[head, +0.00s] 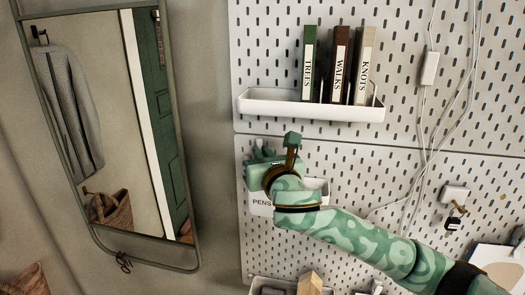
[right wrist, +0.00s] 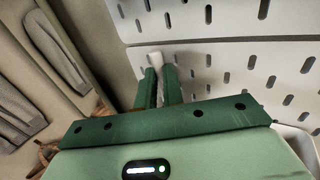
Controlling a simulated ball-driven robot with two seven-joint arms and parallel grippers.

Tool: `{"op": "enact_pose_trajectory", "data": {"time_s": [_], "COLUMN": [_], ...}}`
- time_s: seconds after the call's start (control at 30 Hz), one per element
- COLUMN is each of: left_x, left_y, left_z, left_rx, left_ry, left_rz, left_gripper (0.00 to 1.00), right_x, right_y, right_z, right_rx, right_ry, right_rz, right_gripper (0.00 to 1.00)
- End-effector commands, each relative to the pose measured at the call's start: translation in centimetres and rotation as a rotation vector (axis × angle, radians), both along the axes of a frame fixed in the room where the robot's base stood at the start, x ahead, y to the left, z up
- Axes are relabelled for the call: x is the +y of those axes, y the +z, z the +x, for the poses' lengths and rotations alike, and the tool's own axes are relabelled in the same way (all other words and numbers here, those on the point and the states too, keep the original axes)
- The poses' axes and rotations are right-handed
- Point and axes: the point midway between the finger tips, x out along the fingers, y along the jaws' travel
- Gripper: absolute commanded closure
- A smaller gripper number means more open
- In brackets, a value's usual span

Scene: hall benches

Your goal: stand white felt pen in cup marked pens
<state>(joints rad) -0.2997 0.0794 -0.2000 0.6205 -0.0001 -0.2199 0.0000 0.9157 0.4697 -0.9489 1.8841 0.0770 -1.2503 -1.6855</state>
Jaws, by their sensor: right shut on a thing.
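The cup marked PENS (head: 261,203) is a white holder on the pegboard, partly hidden behind my right arm. My right gripper (head: 259,155) is just above and in front of it at the board's left edge. In the right wrist view the gripper's two green fingers (right wrist: 159,78) are shut on the white felt pen (right wrist: 156,59), whose pale end shows between their tips. The rest of the pen is hidden by the fingers, and I cannot make it out in the head view. My left gripper is not in view.
A white shelf (head: 310,107) with three books hangs above the gripper. A mirror (head: 130,130) is on the wall to the left. Cables (head: 428,120) and a hook with a padlock (head: 453,222) are on the right. A white tray (head: 262,284) lies below.

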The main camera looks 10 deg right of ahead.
Motion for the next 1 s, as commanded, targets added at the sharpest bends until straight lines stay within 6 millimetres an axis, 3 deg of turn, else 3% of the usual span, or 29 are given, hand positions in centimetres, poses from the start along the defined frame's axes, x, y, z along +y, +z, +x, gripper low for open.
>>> {"op": "enact_pose_trajectory", "data": {"time_s": [0.47,0.5,0.57,0.87,1.0], "left_x": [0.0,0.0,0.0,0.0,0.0], "left_y": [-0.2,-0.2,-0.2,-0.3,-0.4], "left_z": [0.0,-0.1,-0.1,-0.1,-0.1], "left_rx": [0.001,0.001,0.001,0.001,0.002], "left_ry": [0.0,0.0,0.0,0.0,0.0], "left_rz": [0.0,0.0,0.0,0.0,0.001], "left_gripper": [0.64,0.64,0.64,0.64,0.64], "right_x": [0.0,0.0,0.0,0.0,-0.1], "right_y": [-0.6,-0.6,-0.6,-0.6,-0.7], "right_z": [0.0,0.0,0.0,-0.1,-1.3], "right_rx": [0.0,0.0,0.0,0.0,0.001], "right_ry": [0.0,0.0,0.0,0.0,0.002], "right_rz": [-0.001,-0.001,-0.001,-0.001,0.001], "right_gripper": [1.0,0.83,0.66,0.66,0.66]}}
